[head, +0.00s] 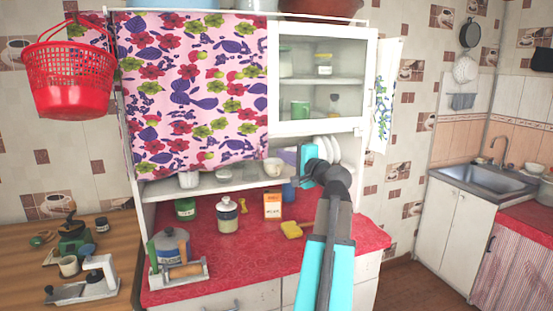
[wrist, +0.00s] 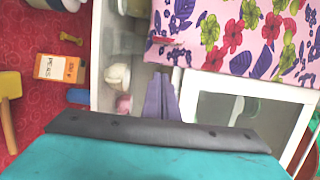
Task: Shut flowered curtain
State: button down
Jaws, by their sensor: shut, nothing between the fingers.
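The flowered curtain (head: 195,90) is pink with red, purple and green flowers. It hangs from the cupboard's top rail, spread over the left section down to just above the lower shelf. Its right edge lies beside the frame of the glass door. In the wrist view, the curtain (wrist: 235,35) fills the upper right. My gripper (head: 279,154) is at the curtain's lower right corner, with its purple fingers together and empty. In the wrist view, the fingertips (wrist: 161,76) point at that corner; I cannot tell whether they touch it. The space behind the cloth is hidden.
The glass door (head: 322,80) is right of the curtain. Plates (head: 335,150) and bowls stand on the shelf close to my gripper. A red basket (head: 68,75) hangs at the left.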

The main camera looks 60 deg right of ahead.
jog(key=b+v, duration=0.2)
jog(key=v, duration=0.7)
jog(key=shift+a, duration=0.2)
dwell(0.3)
